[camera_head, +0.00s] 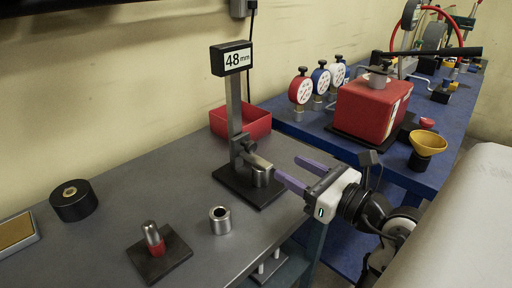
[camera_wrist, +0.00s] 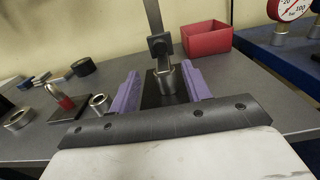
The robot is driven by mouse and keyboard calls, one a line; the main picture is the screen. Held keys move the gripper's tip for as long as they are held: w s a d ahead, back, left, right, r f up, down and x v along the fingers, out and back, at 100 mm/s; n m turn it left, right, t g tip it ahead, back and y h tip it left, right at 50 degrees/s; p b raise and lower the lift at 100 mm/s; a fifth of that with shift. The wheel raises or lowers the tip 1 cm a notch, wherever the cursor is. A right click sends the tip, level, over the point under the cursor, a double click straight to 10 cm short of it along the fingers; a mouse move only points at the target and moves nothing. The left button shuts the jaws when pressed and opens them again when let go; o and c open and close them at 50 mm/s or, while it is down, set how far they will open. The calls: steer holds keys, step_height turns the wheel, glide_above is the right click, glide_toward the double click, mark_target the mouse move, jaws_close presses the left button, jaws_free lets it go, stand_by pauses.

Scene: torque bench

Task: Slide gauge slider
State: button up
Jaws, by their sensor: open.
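The height gauge stands on the grey bench, with a black base (camera_head: 238,190), an upright grey column (camera_head: 235,105) and a black display (camera_head: 231,58) reading 48 mm. Its slider (camera_head: 247,150) is low on the column, its arm just over or touching a metal cylinder (camera_head: 262,176) on the base; I cannot tell which. My gripper (camera_head: 294,172), with purple fingers, is open at the right of the gauge. In the wrist view the fingers (camera_wrist: 163,85) lie on both sides of the cylinder (camera_wrist: 166,86), with the slider (camera_wrist: 161,46) just beyond and above.
A red bin (camera_head: 242,123) stands behind the gauge. A metal ring (camera_head: 220,220), a black plate with a red-collared pin (camera_head: 155,243) and a black round puck (camera_head: 73,200) sit to the left. The blue bench (camera_head: 325,135) at right holds dials and a red box (camera_head: 370,108).

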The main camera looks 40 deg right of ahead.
mark_target(253, 147)
steer(key=w, duration=0.3)
steer(key=w+p, duration=0.1)
steer(key=w, duration=0.2)
steer(key=w+a+p, duration=0.1)
steer(key=w, duration=0.3)
steer(key=shift+w, duration=0.1)
jaws_close()
